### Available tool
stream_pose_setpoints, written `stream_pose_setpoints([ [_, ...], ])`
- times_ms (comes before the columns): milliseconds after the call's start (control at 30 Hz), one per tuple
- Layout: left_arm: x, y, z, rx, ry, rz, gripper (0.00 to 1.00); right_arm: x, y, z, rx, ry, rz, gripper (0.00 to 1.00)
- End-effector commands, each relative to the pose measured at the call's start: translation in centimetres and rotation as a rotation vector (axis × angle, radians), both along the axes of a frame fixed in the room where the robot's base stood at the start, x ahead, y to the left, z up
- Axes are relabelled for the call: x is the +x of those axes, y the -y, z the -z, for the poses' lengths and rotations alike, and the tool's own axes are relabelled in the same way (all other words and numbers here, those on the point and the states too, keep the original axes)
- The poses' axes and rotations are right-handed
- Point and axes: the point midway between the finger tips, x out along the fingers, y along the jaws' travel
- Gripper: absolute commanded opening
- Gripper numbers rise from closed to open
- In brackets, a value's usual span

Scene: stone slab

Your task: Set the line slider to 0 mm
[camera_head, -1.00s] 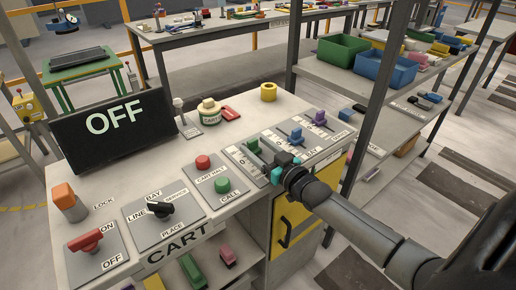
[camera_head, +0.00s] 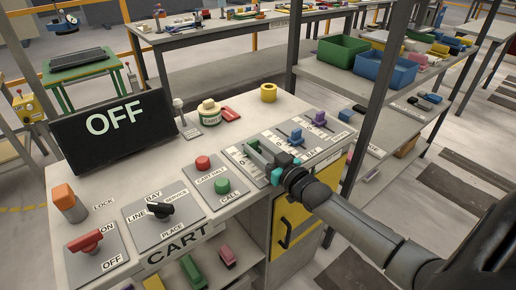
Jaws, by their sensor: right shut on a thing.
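The slider panel (camera_head: 328,141) lies at the right end of the sloped console. It carries a green slider knob (camera_head: 253,145), a blue slider knob (camera_head: 296,136) and a purple slider knob (camera_head: 319,118), each on its own scale. My left gripper is not in view.
Left of the sliders are a red button (camera_head: 202,163) and a green button (camera_head: 222,186). A black rotary switch (camera_head: 160,209), a red lever (camera_head: 85,240) and a screen reading OFF (camera_head: 112,130) stand further left. A rack post (camera_head: 378,95) rises behind my right arm.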

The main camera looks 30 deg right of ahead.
Motion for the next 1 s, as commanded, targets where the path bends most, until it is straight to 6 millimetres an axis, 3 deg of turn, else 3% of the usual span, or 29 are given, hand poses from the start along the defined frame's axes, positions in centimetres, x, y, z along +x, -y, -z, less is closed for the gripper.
stream_pose_setpoints([
  [767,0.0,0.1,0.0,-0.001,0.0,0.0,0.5,0.0,0.0,0.0,0.0,-0.001,0.0,0.0],
  [1000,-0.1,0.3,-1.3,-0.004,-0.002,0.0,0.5,-1.0,0.1,-0.1,0.001,-0.004,0.0,0.0],
])
